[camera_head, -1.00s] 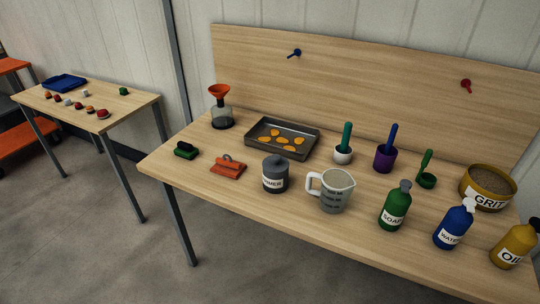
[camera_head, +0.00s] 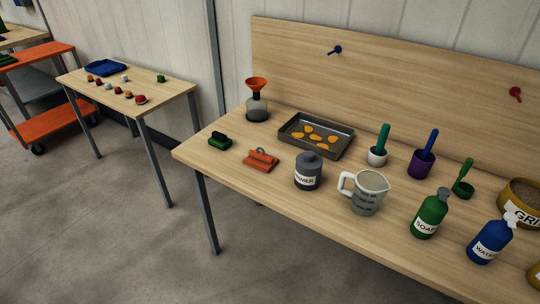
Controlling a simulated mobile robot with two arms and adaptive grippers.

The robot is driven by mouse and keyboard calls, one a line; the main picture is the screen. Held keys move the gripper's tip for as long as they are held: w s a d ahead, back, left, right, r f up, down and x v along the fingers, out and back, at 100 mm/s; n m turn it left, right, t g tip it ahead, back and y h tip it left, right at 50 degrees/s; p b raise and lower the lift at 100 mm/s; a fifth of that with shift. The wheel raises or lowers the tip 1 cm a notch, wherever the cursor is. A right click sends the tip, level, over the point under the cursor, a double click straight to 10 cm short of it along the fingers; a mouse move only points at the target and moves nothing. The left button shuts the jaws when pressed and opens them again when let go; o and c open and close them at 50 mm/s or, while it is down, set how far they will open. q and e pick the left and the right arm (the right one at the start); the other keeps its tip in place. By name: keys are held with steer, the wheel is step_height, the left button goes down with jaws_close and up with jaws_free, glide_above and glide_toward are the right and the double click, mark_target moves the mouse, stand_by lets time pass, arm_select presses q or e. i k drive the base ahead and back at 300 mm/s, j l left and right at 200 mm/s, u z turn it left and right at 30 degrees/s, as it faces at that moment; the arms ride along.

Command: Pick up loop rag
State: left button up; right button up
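An orange folded cloth (camera_head: 261,161) with a small loop on top lies on the long wooden workbench (camera_head: 225,175), near its left front part; it looks like the loop rag. It lies flat between a green block-like item (camera_head: 219,141) and a grey labelled canister (camera_head: 308,171). Nothing covers it. Neither of my grippers is in view.
A baking tray with orange pieces (camera_head: 341,150), an orange funnel on a jar (camera_head: 257,100) and a measuring jug (camera_head: 366,194) stand around the cloth. Bottles stand at the right. A small table (camera_head: 172,92) and an orange cart (camera_head: 60,112) stand left. Floor in front is clear.

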mark_target(259, 160)
steer(key=i+u, duration=0.35)
steer(key=i+l+u, duration=0.1)
steer(key=u, duration=0.25)
steer(key=i+l+u, duration=0.15)
steer(key=i+u, duration=0.2)
steer(key=k, duration=0.05)
